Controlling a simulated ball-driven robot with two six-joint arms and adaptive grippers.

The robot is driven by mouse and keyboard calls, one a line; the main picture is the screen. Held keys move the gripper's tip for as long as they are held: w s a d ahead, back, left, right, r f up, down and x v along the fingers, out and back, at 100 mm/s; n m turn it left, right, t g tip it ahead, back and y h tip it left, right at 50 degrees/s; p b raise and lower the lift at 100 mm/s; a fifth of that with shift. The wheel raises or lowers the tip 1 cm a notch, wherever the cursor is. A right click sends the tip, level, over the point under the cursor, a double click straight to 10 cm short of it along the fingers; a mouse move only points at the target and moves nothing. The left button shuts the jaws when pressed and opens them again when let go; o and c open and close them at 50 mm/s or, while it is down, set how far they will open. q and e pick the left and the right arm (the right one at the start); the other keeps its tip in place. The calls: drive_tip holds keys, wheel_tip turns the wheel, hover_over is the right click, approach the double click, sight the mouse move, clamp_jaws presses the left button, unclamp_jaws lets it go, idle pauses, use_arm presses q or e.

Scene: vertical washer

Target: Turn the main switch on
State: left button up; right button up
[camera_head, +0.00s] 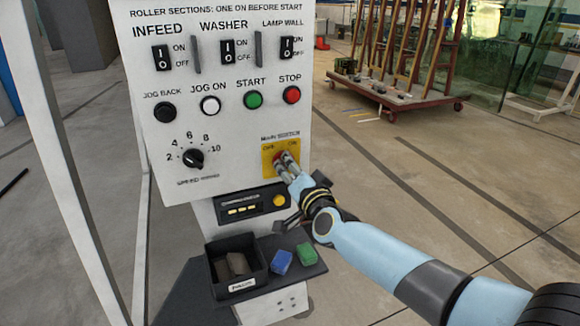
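The plate has small markings above the knob, too small to read surely. My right gripper (283,162) reaches in from the lower right, its fingertips at the knob and covering much of it. The fingers look close together, but I cannot tell whether they grip the knob. The knob's exact angle is hidden. My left gripper is not in view.
Three rocker switches, several push buttons and a speed dial (193,158) share the panel. Below are a small display unit (240,208), a black bin (238,262), a blue block (281,261) and a green block (306,254) on a shelf. A wheeled rack (400,95) stands behind right.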

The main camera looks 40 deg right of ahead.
drive_tip(key=shift+o, duration=0.4)
drive_tip(key=shift+s, duration=0.1)
drive_tip(key=v, duration=1.1)
drive_tip(key=shift+s, duration=0.4)
drive_tip(key=shift+f, duration=0.1)
